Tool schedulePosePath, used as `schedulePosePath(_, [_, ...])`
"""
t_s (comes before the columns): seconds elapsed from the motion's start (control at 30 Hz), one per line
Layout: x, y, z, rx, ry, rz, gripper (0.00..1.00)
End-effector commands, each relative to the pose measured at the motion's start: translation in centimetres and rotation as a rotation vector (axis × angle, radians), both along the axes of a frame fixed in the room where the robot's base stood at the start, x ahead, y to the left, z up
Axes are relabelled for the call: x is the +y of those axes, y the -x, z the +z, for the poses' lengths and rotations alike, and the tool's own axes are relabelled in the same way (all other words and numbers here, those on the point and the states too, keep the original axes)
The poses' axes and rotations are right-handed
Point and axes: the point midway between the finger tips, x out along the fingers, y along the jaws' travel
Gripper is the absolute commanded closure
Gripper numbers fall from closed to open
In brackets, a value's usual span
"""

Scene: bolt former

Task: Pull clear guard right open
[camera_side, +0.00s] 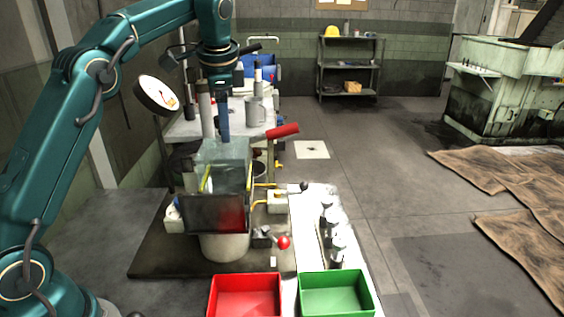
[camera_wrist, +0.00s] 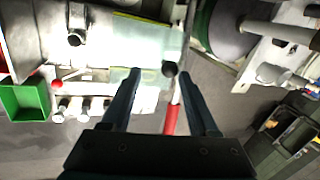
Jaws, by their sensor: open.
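The clear guard (camera_side: 228,152) is a see-through, pale greenish box on the machine in the side view. My gripper (camera_side: 223,138) points down just at the top of the guard. I cannot tell whether the fingers touch anything.
A red-handled lever (camera_side: 283,130) sticks out right of the guard; its red grip (camera_wrist: 171,118) shows between my fingers. A red bin (camera_side: 244,278) and a green bin (camera_side: 336,278) stand in front. Several metal parts (camera_side: 338,238) stand on the white strip.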

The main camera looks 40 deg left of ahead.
Motion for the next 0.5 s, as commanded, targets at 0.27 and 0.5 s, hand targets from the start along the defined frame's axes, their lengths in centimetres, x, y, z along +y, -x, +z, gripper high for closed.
schedulePosePath(0.27, [-2.3, 1.7, 0.0, 0.000, 0.001, -0.002, 0.40])
schedulePosePath(0.5, [-5.2, 3.8, 0.0, -0.001, -0.001, -0.005, 0.40])
